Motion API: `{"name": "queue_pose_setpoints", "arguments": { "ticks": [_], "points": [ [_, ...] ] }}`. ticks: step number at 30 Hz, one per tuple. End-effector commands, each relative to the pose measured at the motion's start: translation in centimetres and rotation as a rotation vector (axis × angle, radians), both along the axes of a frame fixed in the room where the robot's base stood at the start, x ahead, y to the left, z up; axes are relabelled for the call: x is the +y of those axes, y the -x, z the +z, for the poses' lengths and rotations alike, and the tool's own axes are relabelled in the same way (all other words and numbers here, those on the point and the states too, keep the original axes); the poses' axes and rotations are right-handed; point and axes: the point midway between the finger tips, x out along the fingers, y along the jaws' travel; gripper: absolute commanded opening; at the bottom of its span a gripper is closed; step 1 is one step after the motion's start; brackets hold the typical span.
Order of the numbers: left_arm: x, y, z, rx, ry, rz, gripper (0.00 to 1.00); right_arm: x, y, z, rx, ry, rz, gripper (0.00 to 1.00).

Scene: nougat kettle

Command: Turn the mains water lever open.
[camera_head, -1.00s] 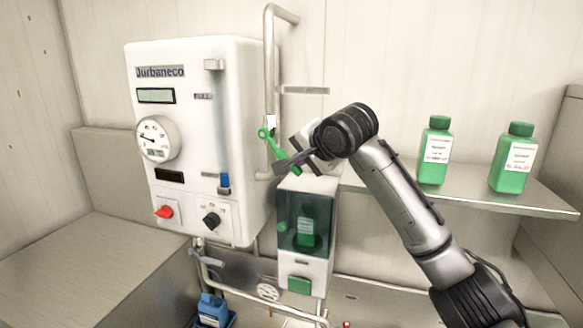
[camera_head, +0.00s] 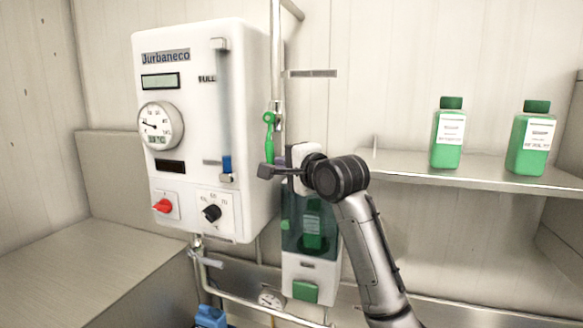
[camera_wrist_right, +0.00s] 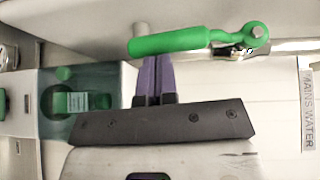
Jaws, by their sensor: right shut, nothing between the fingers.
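The mains water lever (camera_head: 269,142) is green and hangs straight down, in line with the vertical pipe beside the white machine. In the right wrist view the lever (camera_wrist_right: 172,42) lies across the top, its round pivot end at the right. My right gripper (camera_head: 288,157) is shut and empty by the lever's lower end. In the right wrist view its purple fingertips (camera_wrist_right: 155,72) are together just under the lever's handle; whether they touch it I cannot tell. The label MAINS WATER (camera_wrist_right: 308,109) is at the right there. My left gripper is not in view.
The white machine (camera_head: 190,110) with gauge and knobs stands close on the left. A green-windowed dispenser (camera_head: 298,270) hangs below my gripper. A shelf (camera_head: 490,176) at right holds two green bottles (camera_head: 447,135) (camera_head: 531,140). A pipe (camera_head: 276,60) runs above the lever.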

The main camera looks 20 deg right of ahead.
Motion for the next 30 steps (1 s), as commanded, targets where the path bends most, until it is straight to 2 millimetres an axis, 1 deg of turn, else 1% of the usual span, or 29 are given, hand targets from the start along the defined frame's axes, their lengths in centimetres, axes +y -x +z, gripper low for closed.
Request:
{"name": "queue_pose_setpoints", "arguments": {
  "ticks": [1,12,30],
  "points": [
    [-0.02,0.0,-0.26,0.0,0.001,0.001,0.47,0.24,-0.14,-0.3,-0.012,-0.017,0.002,0.0],
    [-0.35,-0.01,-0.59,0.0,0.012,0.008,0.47,0.78,-0.59,-0.33,-0.066,-0.075,0.002,0.0],
    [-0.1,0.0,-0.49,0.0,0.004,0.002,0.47,0.55,-0.49,-0.29,-0.067,-0.077,0.004,0.0]
  ]
}}
